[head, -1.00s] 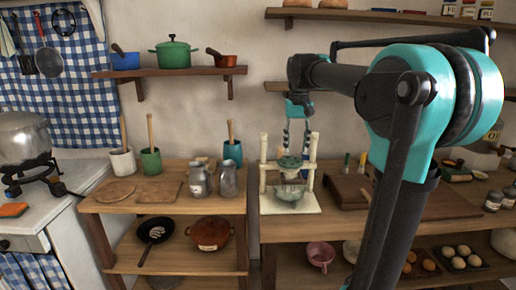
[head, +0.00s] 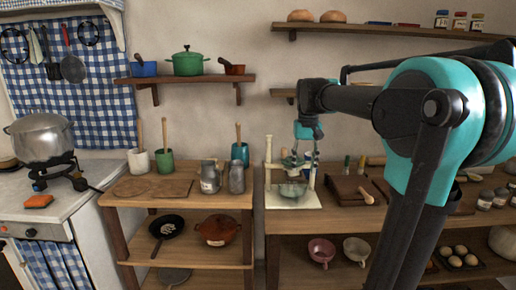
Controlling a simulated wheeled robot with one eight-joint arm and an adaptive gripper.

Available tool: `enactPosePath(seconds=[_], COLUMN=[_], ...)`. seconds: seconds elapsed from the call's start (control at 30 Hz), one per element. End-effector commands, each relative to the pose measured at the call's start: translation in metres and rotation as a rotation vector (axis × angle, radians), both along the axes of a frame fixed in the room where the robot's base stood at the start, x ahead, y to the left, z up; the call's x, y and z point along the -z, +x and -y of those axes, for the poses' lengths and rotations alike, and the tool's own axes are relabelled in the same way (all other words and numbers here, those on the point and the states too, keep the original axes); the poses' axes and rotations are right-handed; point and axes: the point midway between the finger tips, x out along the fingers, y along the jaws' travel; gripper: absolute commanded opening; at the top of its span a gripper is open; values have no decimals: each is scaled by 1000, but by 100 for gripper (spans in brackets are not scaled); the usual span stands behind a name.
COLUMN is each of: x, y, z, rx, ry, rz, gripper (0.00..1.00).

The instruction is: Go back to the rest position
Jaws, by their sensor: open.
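My arm reaches in from the right in the head view, and my gripper (head: 303,164) hangs pointing down, open. It appears in front of a cream stand (head: 268,160) with two upright posts and a pale base. A light green bowl (head: 292,190) sits low on that base, below the fingers. The fingers overlap the stand in the picture, so I cannot tell how far they are from it. I see nothing held between them.
The stand is on a wooden table with a dark board (head: 347,190) to its right. A table at left holds metal jugs (head: 210,177) and crocks. A large pot (head: 41,137) stands on a burner at far left. Shelves with a green pot (head: 188,63) and buns line the wall.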

Motion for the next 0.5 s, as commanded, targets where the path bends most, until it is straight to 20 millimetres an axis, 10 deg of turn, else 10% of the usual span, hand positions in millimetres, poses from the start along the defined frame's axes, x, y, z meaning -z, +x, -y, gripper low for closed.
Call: enactPosePath(seconds=[0.5], x=[136], y=[-78], z=[20], rx=[2], ry=[7], rz=[152], gripper=[41])
